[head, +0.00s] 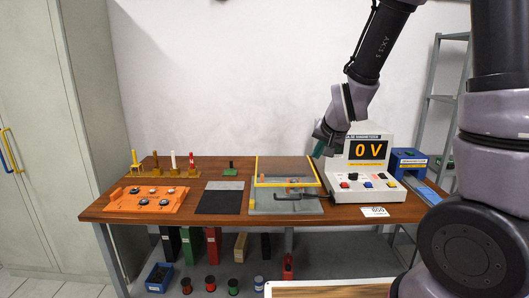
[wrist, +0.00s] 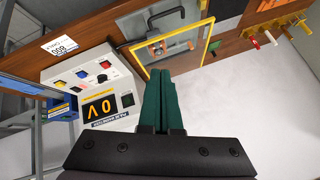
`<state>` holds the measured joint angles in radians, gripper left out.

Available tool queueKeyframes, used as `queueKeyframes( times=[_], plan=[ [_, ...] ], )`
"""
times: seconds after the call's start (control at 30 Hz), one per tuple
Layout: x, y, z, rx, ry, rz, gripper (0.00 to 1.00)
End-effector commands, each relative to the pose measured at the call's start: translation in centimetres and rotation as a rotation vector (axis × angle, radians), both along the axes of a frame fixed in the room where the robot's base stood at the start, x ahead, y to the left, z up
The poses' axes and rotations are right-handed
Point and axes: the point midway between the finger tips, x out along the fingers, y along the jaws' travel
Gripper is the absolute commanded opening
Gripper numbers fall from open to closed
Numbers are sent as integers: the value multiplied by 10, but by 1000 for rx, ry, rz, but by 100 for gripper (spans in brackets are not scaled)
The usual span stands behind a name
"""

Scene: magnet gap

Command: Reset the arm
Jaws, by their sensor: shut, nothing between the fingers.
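My arm comes down from the upper right in the head view. The magnetizer (head: 366,155) stands on the right of the table with a display reading 0 V. It also shows in the wrist view (wrist: 65,80).
The brown table (head: 215,170) bears a yellow-framed fixture (head: 258,172), a dark mat (head: 220,200), an orange tray (head: 147,207) and several coloured posts (head: 173,160). A blue box (head: 408,160) stands at the right. Bins and spools lie below. The space above the table's left is clear.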

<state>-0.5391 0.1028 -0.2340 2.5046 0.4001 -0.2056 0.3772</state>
Motion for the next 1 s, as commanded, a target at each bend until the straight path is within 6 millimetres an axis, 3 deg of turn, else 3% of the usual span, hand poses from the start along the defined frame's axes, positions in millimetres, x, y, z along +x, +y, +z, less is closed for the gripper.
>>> queueKeyframes(
  times=[0.03, 0.27, 0.5, 0.8, 1.0],
  plan=[
    [-5, -7, 20, 25, 1, -4, 0],
    [-45, -36, 89, 85, 36, 16, 0],
    [-107, -65, 149, 87, 52, 38, 0],
    [-181, -86, 187, 44, 70, 37, 0],
    [-196, -88, 191, 33, 79, 35, 0]
  ],
)
